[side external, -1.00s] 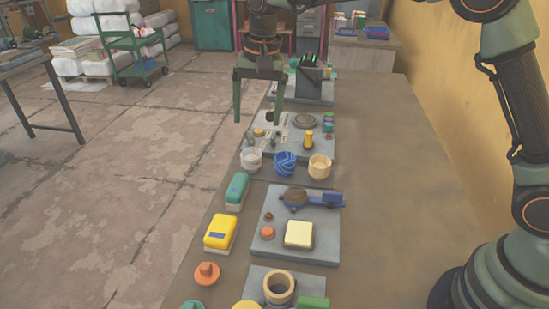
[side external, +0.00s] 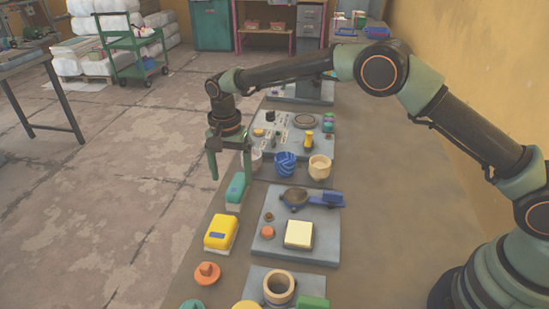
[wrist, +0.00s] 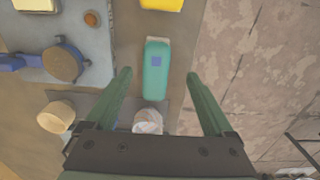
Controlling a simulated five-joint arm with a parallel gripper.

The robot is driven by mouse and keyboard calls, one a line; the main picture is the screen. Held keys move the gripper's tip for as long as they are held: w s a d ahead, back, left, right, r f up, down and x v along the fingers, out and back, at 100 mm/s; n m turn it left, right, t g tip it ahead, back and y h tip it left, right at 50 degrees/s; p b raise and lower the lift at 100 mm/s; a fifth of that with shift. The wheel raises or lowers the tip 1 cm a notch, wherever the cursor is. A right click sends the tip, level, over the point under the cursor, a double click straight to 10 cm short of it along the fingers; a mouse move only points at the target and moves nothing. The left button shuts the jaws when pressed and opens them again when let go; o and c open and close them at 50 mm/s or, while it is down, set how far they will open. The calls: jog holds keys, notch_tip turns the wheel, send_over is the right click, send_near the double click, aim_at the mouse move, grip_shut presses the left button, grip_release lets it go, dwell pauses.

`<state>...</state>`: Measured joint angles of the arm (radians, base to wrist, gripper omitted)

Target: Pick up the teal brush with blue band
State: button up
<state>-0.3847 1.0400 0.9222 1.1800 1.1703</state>
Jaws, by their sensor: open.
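The teal brush (side external: 236,187) lies on the bench near its left edge, behind a yellow brush. In the wrist view the teal brush (wrist: 156,70) shows a blue square band on its top and a pale strip along its base. Nothing is between the fingertips but the view of the brush below.
The yellow brush (side external: 220,232) sits in front of the teal one. A white cup (wrist: 147,121), a blue patterned cup (side external: 285,163) and a cream cup (side external: 320,167) stand behind. A grey plate (side external: 268,245) with a blue-handled press is to the right. Floor lies left.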

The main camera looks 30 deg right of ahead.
aim_at(236, 186)
jog(key=shift+s+d+f, duration=0.1)
jog(key=shift+d+f, duration=0.1)
jog(key=shift+f, duration=1.15)
jog(key=shift+s+d+f, duration=0.1)
jog(key=shift+d+f, duration=0.05)
jog(key=shift+f, duration=1.2)
grip_shut()
